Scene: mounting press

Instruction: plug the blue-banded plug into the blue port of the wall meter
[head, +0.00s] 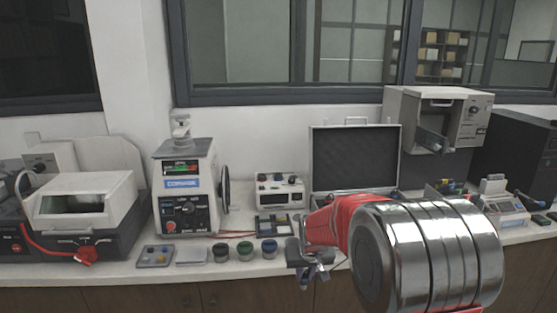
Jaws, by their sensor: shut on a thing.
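My gripper (312,268) is at the counter's front edge, low in the middle of the head view. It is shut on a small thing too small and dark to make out. I cannot tell whether this is the blue-banded plug, and no blue band shows. A small pale meter (279,191) with a display and knobs stands at the back of the counter by the wall, up and left of my gripper and apart from it. I cannot tell whether it is the wall meter. No blue port can be made out.
A press (186,190) with a side wheel stands left of the meter. Three small jars (245,251) stand at the front edge, left of my gripper. An open dark case (355,160) is behind my arm.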

